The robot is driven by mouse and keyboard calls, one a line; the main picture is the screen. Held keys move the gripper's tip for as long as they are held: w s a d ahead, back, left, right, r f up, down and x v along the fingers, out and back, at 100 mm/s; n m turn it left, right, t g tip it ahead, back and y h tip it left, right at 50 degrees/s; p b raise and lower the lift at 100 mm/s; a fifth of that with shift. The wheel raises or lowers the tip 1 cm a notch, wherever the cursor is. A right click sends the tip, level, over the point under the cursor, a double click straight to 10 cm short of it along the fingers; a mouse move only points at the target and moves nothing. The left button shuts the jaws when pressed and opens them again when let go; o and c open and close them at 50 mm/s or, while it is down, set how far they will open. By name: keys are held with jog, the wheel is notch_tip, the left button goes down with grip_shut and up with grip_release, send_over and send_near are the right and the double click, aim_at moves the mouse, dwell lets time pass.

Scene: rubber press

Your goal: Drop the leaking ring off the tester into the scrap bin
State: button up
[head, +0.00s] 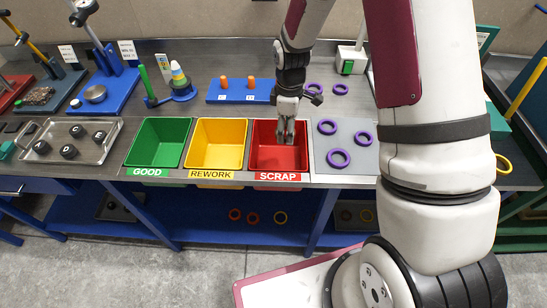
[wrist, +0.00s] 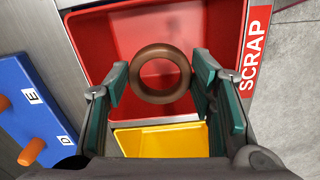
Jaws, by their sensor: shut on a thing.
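A brown ring (wrist: 160,97) is held between the two fingers of my gripper (wrist: 161,75) in the wrist view. The fingers press on it from both sides. The ring is over the red scrap bin (wrist: 95,42), which looks empty below it. In the head view my gripper (head: 286,128) points down at the red scrap bin (head: 262,162), its tips within the bin's outline; its exact height there is hard to tell. The ring is too hidden to make out in the head view. I cannot tell which stand is the tester.
The yellow rework bin (head: 218,145) and green good bin (head: 160,143) stand to the left of the scrap bin. A blue board (head: 240,97) with two orange pegs is behind. A grey mat (head: 360,158) with purple rings is on the right, a metal tray (head: 92,150) on the left.

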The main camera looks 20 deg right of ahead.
jog(key=shift+f+b, duration=0.5)
jog(key=shift+f, duration=1.3)
jog(key=o, duration=1.1)
jog(key=shift+c, duration=0.2)
notch_tip(320, 180, up, 12)
